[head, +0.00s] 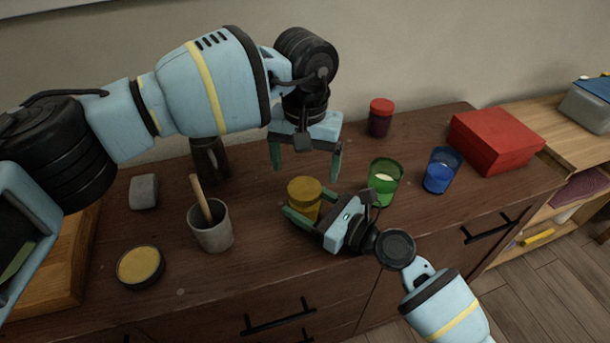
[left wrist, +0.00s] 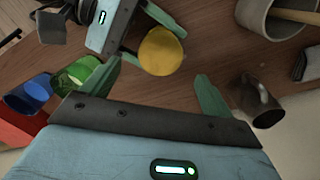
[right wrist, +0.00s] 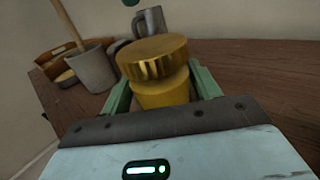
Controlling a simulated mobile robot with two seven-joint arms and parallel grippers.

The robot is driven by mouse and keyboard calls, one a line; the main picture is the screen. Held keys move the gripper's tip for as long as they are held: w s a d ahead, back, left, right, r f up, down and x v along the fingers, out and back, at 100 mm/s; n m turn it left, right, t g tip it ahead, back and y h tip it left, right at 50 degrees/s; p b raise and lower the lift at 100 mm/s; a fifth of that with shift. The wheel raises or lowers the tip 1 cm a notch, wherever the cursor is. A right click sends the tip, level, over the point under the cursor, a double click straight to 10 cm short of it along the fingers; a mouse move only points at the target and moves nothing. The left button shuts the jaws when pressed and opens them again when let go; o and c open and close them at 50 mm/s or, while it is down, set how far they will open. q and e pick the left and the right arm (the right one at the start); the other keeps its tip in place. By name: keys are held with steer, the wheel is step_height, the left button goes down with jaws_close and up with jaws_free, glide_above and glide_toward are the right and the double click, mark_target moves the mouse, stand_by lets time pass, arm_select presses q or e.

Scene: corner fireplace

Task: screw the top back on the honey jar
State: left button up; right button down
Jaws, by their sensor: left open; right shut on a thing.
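The honey jar (right wrist: 163,95) is amber and stands on the dark wooden cabinet top. Its ribbed golden top (head: 304,187) rests on its mouth; I cannot tell how tightly it is seated. The top also shows in the left wrist view (left wrist: 161,51) and the right wrist view (right wrist: 154,58). My right gripper (head: 302,218) is shut around the jar's body, below the top. My left gripper (head: 306,165) is open and empty, fingers pointing down, above and behind the jar. In the left wrist view the top lies just beyond its fingertips (left wrist: 157,80).
A green glass (head: 385,182) and a blue glass (head: 441,170) stand right of the jar. A red-lidded jar (head: 381,118) and a red box (head: 495,141) are behind. A grey pot with a wooden stick (head: 211,230), a round yellow-topped dish (head: 140,267) and a dark mug (head: 209,158) are left.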

mark_target(319, 210)
arm_select(q)
step_height(319, 210, up, 8)
steer(key=shift+f, duration=0.2)
arm_select(e)
steer(key=shift+c, duration=1.4)
jaws_free()
steer(key=shift+d, duration=0.1)
steer(key=v, duration=0.7)
steer(key=shift+s+d, duration=0.25)
steer(key=shift+s, duration=0.05)
arm_select(q)
steer(key=shift+f, duration=0.2)
